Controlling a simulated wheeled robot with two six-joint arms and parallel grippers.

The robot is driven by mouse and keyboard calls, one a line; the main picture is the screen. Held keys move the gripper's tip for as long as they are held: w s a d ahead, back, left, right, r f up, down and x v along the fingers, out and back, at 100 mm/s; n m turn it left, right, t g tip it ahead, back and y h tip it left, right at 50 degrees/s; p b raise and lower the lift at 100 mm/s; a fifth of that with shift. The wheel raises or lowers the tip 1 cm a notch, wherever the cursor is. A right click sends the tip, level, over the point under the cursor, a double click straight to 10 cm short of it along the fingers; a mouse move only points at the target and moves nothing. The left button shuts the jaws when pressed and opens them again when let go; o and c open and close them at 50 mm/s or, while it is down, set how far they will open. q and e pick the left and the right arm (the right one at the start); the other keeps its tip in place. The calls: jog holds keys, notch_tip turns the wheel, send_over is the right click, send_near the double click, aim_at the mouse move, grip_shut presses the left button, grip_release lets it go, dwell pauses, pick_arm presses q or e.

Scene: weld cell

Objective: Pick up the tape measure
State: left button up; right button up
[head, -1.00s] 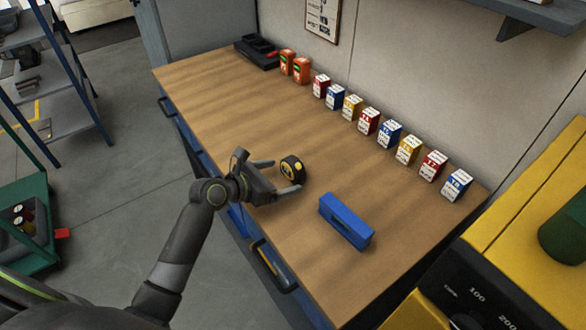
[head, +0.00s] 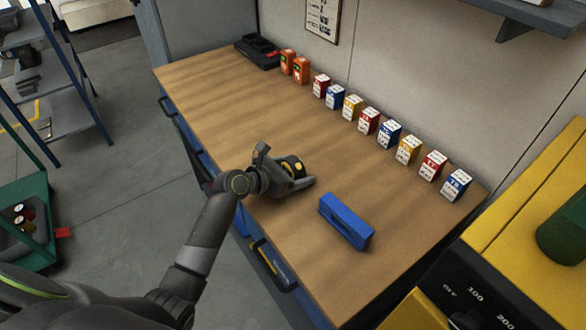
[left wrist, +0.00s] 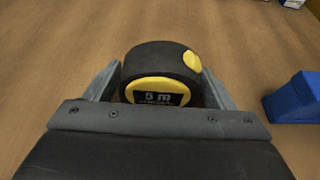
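The tape measure (head: 293,167) is black and yellow and stands on the wooden workbench (head: 220,110). In the left wrist view the tape measure (left wrist: 160,75) shows a yellow face with "5 m" on it. My left gripper (head: 293,175) is around it in the head view. In the left wrist view the fingers of my left gripper (left wrist: 160,85) are apart, one on each side of the tape measure, with a small gap at least on the left. The lower part of the tape measure is hidden behind the gripper body. My right gripper is not in view.
A blue block-like case (head: 346,221) lies to the right of the tape measure. Several coloured boxes (head: 389,134) stand in a row along the wall, with two orange items (head: 301,70) and a black tray (head: 257,52) at the far end. The bench's left half is clear.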

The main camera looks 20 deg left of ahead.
pick_arm(q)
jog(key=c, duration=0.9)
